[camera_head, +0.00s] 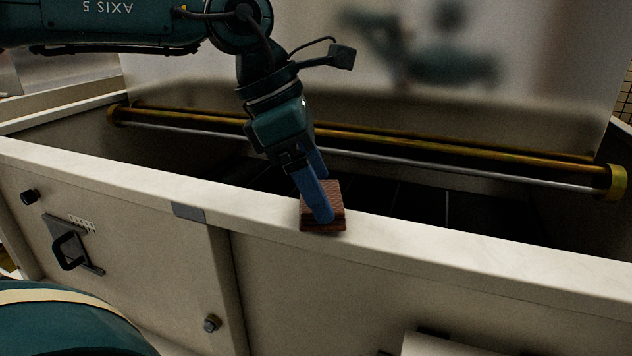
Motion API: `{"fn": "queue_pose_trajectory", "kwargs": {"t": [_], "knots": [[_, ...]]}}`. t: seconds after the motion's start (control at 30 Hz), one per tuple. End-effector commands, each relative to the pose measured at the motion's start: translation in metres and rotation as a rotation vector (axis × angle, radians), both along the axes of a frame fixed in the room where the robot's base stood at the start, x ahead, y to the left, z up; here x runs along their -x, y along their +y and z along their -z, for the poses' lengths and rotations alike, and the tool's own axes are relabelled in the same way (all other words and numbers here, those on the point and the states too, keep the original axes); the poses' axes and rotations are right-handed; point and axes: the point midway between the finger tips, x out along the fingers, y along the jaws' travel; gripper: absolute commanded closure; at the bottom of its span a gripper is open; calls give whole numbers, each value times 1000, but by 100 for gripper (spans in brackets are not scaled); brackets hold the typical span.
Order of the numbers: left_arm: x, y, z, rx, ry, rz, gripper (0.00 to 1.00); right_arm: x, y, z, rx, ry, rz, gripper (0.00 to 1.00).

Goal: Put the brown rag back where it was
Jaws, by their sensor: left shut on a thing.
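The brown rag (338,198) is a small folded reddish-brown block at the front rim (440,245) of the white hopper. My left gripper (318,205) comes down from above, its blue fingers shut on the rag. The rag is at the rim's top edge; I cannot tell whether it rests on the rim or is held just over it. One finger covers part of the rag. My right gripper does not show.
Behind the rim is the dark open hopper (420,205), crossed by a brassy roller (400,153) and a thin metal rod. A shiny panel (530,80) stands behind. A black handle (70,250) and knobs stick out of the front. The rim right of the rag is clear.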

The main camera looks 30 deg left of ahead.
Motion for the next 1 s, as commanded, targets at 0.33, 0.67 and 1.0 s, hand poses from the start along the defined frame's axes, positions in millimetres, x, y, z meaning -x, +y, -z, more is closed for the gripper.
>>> {"fn": "queue_pose_trajectory", "kwargs": {"t": [0.33, 0.67, 1.0], "knots": [[0, 0, 8, 0, -1, 0, 45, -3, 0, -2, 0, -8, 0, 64], [0, 0, 10, 0, 0, 0, 0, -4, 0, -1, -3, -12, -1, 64], [0, 1, 3, 1, -3, -1, 0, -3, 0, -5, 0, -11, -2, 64]]}}
